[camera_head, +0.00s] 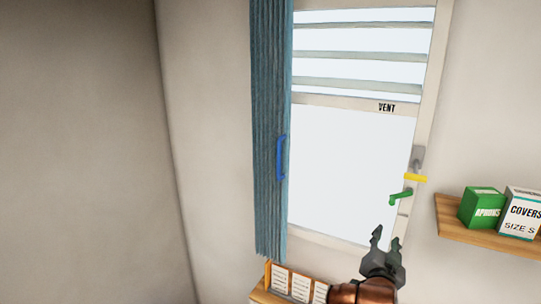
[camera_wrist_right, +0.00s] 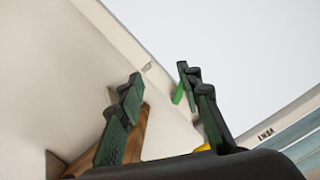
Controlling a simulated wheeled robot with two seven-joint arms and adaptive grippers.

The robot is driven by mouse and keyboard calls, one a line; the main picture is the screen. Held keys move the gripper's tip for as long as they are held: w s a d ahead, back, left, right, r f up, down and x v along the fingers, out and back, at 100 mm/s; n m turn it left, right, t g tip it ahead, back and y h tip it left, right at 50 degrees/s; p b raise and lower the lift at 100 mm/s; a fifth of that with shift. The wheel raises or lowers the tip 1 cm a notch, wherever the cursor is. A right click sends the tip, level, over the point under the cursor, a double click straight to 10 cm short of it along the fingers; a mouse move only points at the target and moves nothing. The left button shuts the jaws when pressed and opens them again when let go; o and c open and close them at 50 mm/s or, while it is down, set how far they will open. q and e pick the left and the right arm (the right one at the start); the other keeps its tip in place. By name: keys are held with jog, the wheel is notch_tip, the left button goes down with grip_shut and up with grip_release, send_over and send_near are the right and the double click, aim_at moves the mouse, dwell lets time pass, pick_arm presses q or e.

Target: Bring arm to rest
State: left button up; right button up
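My right gripper (camera_head: 385,240) is in the lower right of the head view, pointing up in front of the window's lower right corner. Its two fingers stand apart with nothing between them. In the right wrist view the same gripper (camera_wrist_right: 160,90) shows its fingers spread and empty. A green handle (camera_head: 400,197) on the window frame is just above the fingertips in the head view; part of it shows behind a finger in the wrist view (camera_wrist_right: 178,97). I cannot tell how far the gripper is from it. My left gripper is not in view.
A yellow bar (camera_head: 415,178) sits above the green handle. A blue curtain (camera_head: 268,120) with a blue handle (camera_head: 281,158) hangs at the window's left. A wooden shelf (camera_head: 450,226) at right holds a green box (camera_head: 482,207) and a white box (camera_head: 521,212). Several cards stand below the window.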

jog(key=s+d+f+n+g+y, duration=0.15)
jog(key=s+f, duration=0.25)
jog(key=f, duration=0.7)
jog(key=s+f+n+g+y, duration=0.1)
jog(key=s+f+n+g, duration=0.3)
jog(key=f, duration=0.7)
jog(key=s+d+f+n+y, duration=0.15)
jog(key=s+f, duration=0.35)
jog(key=f, duration=0.6)
jog(key=s+a+f+n+g+y, duration=0.2)
jog(key=s+f+g, duration=0.1)
jog(key=s+f, duration=0.75)
jog(key=s+a+f+n+g+y, duration=0.1)
jog(key=s+a+f+n+g, duration=0.15)
jog(key=s+f, duration=0.75)
jog(key=s+a+f+g+y+b, duration=0.1)
jog(key=s+f+b, duration=0.2)
jog(key=f, duration=1.4)
jog(key=s+f+g+b, duration=0.1)
jog(key=s+f+b, duration=0.2)
jog(key=f, duration=1.4)
jog(key=s+f+n+b, duration=0.1)
jog(key=s+f+b, duration=0.4)
jog(key=s+f, duration=1.4)
notch_tip(320, 180, down, 3)
jog(key=shift+s+a+r+g, duration=0.1)
jog(key=shift+s+a+g, duration=0.1)
jog(key=shift+s+g, duration=0.15)
